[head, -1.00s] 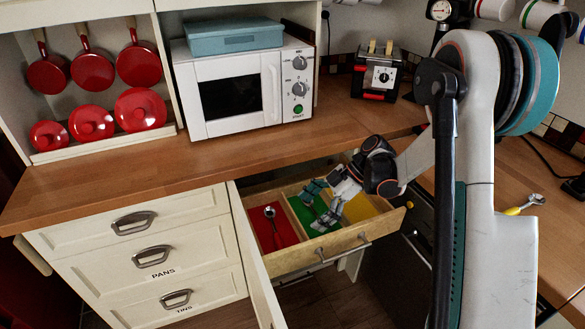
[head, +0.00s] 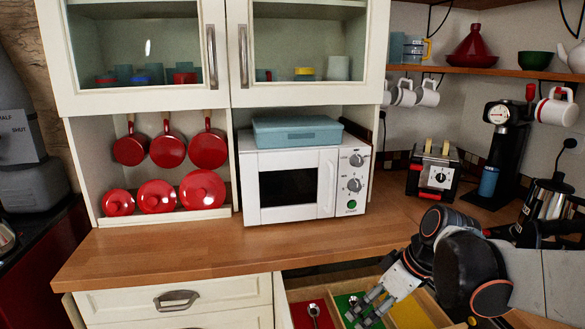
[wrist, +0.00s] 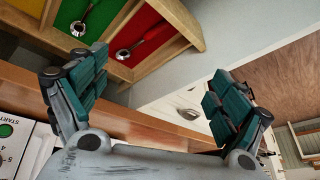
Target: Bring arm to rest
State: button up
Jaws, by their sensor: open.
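My gripper (head: 368,308) is open, and nothing shows between its fingers. In the head view it hangs above the open drawer (head: 440,318), over the green compartment (head: 345,303). In the wrist view the gripper (wrist: 160,92) has its two teal-padded fingers spread wide, apart from the drawer (wrist: 186,22). A metal spoon or ladle (head: 314,312) lies in the red compartment, and another (wrist: 82,24) lies in the green one. My arm comes in from the right, and the drawer's front is cut off in the head view.
The wooden counter (head: 170,255) carries a white microwave (head: 330,185), a toaster (head: 436,178) and a coffee machine (head: 500,150). Glass-door cupboards (head: 150,45) and a shelf (head: 470,71) with mugs are above. The counter's front left is clear.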

jog(key=s+d+r+m+t+h, duration=0.1)
jog(key=s+r+m+t+h, duration=0.1)
jog(key=s+m, duration=0.2)
jog(key=s+d+r+m+t+h, duration=0.1)
jog(key=s+m, duration=0.3)
jog(key=s, duration=0.5)
jog(key=shift+d+r+m+t+h, duration=0.35)
jog(key=shift+d+t+h, duration=0.15)
jog(key=shift+t, duration=0.2)
jog(key=shift+s, duration=0.1)
